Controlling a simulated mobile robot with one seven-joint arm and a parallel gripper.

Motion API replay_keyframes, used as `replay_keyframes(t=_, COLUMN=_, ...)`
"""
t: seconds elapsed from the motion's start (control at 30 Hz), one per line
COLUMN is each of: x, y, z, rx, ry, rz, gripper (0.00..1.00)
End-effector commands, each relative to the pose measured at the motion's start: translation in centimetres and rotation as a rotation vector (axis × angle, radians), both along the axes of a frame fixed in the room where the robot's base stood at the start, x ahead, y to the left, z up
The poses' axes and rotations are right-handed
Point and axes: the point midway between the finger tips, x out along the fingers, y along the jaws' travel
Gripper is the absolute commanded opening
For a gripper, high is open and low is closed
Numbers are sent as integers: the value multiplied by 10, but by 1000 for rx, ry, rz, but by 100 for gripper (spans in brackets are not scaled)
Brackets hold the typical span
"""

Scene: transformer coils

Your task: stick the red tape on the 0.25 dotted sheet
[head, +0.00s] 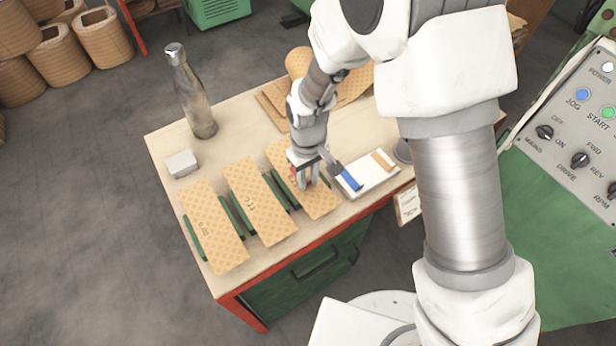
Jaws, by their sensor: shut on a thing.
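Three tan dotted sheets lie in a row on the workbench: a left one (214,233), a middle one (261,205) and a right one (318,204). The left and middle sheets carry small dark numbers, too small to read surely. My gripper (304,183) points down over the right sheet and hides its middle, including any number there. My gripper is shut, with a little red showing at its fingers, which appears to be the red tape. Whether the tape touches the sheet cannot be told.
A white block (381,181) with blue and tan strips lies right of my gripper. Green bars (232,217) separate the sheets. More dotted pieces (270,110) lie behind.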

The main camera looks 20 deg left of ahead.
Motion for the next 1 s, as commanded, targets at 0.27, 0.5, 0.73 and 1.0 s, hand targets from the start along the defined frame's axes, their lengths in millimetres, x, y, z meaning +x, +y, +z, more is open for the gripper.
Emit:
replay_keyframes(t=0.27, x=0, y=0, z=0, rx=-1, ry=1, rz=0, gripper=47)
replay_keyframes(t=0.5, x=0, y=0, z=0, rx=-1, ry=1, rz=0, gripper=58)
replay_keyframes(t=0.73, x=0, y=0, z=0, rx=0, ry=0, rz=0, gripper=92)
replay_keyframes(t=1.0, x=0, y=0, z=0, rx=0, ry=0, rz=0, gripper=98)
